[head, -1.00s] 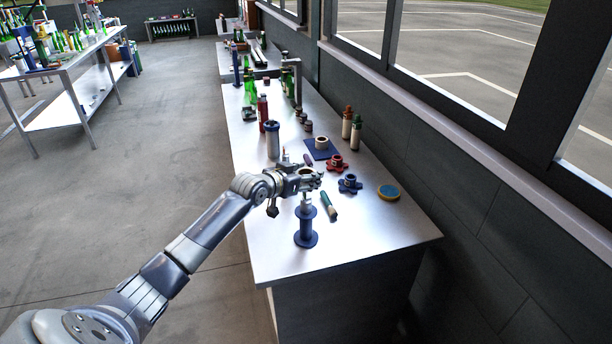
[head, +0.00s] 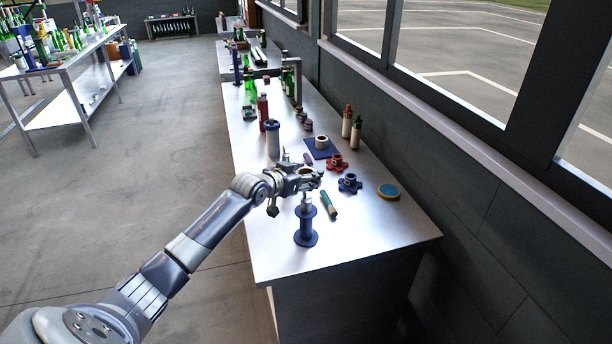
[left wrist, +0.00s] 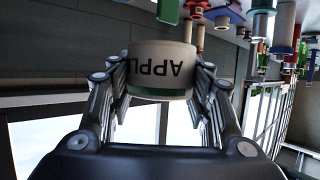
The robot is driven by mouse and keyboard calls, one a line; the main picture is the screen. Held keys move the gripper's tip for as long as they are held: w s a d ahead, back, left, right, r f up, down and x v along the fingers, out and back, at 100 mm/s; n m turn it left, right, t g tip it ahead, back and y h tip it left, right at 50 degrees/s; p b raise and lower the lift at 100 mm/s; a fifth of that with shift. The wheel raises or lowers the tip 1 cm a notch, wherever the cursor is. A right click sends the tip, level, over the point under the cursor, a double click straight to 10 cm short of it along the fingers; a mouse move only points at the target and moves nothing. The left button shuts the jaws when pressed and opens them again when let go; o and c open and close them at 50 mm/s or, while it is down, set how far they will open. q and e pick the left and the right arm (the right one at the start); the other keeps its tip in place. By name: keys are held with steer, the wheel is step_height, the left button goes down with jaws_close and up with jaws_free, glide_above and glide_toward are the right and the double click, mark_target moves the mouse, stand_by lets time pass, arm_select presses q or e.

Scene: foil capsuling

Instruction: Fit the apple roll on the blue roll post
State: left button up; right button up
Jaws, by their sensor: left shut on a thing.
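My left gripper (head: 312,180) is shut on the apple roll, a pale roll with dark "APPLE" lettering and a green lower edge. The lettering shows upside down in the left wrist view, where the roll (left wrist: 163,68) sits between the fingers (left wrist: 160,85). In the head view the roll is small and partly hidden by the gripper. A blue spool-shaped stand (head: 306,226), which looks like the blue roll post, is upright near the table's front. The gripper is above and behind it in the picture, and the roll is apart from it. My right gripper is not in view.
On the table (head: 330,255) are a green-handled tool (head: 328,205), a blue star-shaped piece (head: 350,184), a red one (head: 337,163) and a round yellow-and-blue tin (head: 389,192). A pale roll (head: 321,142) stands on a blue mat. The front right of the table is clear.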

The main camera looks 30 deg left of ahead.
mark_target(302, 203)
arm_select(q)
steer(key=shift+p, duration=0.35)
stand_by(0.6)
steer(key=shift+f+b, duration=0.35)
steer(key=shift+f, duration=0.1)
steer(key=shift+f+b, duration=1.25)
steer(key=shift+f, duration=0.75)
steer(key=shift+f+b, duration=1.6)
steer(key=shift+f, duration=0.8)
steer(key=o, duration=1.1)
steer(key=shift+r, duration=0.1)
steer(key=shift+s+r, duration=0.15)
steer(key=shift+s, duration=0.45)
steer(key=v, duration=1.1)
steer(key=shift+w+r, duration=0.1)
